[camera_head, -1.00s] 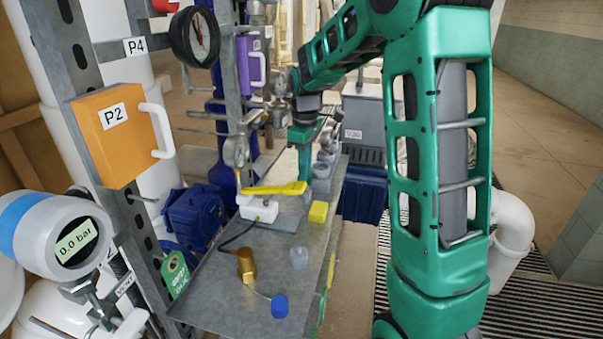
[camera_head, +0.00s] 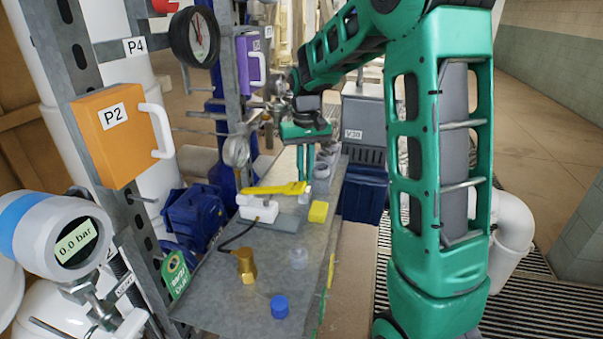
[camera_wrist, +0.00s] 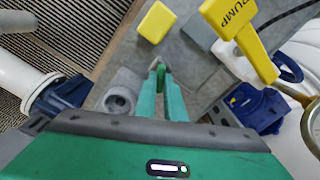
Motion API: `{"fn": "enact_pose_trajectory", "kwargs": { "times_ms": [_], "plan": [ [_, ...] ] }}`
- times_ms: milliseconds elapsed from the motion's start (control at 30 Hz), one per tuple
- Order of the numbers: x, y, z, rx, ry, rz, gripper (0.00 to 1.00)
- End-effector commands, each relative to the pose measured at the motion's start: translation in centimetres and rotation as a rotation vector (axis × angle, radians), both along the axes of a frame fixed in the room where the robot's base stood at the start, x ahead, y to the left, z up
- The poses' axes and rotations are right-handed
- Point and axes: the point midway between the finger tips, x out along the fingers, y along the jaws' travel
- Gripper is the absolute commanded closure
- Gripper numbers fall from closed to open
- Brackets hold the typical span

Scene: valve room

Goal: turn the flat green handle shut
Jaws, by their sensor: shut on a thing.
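My gripper (camera_head: 304,178) points down over the far part of the grey metal bench. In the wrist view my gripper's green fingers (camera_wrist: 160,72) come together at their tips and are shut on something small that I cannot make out. I cannot pick out a flat green handle apart from the green fingers; the tips hide that spot. A yellow lever (camera_head: 274,188) lies across just in front of the fingers. It also shows in the wrist view, marked PUMP (camera_wrist: 238,28), to the right of the fingers and apart from them.
The bench (camera_head: 225,300) carries a yellow block (camera_head: 318,211), a brass fitting (camera_head: 246,266) and a blue cap (camera_head: 279,306). Grey round fittings (camera_head: 322,170) stand close right of the fingers. A gauge (camera_head: 236,151) stands to the left. A display (camera_head: 75,243) reads 0.0 bar.

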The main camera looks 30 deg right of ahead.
Motion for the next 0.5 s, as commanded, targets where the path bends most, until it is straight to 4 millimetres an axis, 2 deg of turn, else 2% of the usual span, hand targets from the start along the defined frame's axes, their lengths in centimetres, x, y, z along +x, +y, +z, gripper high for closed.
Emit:
{"fn": "enact_pose_trajectory", "kwargs": {
  "times_ms": [500],
  "plan": [
    [0.19,0.06,0.18,0.000,-0.006,-0.410,1.00]
  ]
}}
